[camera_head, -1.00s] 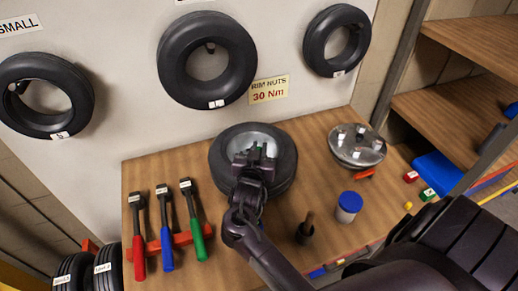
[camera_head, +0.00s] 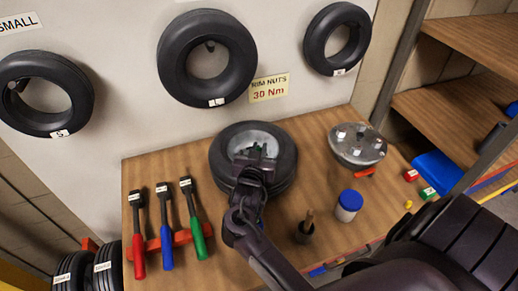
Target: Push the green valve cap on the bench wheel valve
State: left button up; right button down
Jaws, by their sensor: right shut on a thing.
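The bench wheel (camera_head: 284,171), a black tyre with a grey rim (camera_head: 262,138), lies flat on the wooden bench. My right gripper (camera_head: 257,150) is over the rim's middle, its arm coming in from the lower right. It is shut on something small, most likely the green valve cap. The cap and the valve are hidden behind the fingers, so I cannot tell whether the cap touches the valve. My left gripper is not in view.
A steel hub with nuts (camera_head: 357,146), a blue-lidded jar (camera_head: 348,205) and a dark cup (camera_head: 305,232) are at the right. Tyres hang on the wall behind.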

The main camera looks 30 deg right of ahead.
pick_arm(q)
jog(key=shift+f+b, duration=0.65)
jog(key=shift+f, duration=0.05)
pick_arm(e)
jog(key=shift+f, duration=1.1)
jog(key=c, duration=1.3)
grip_release()
jog(key=shift+f, duration=0.15)
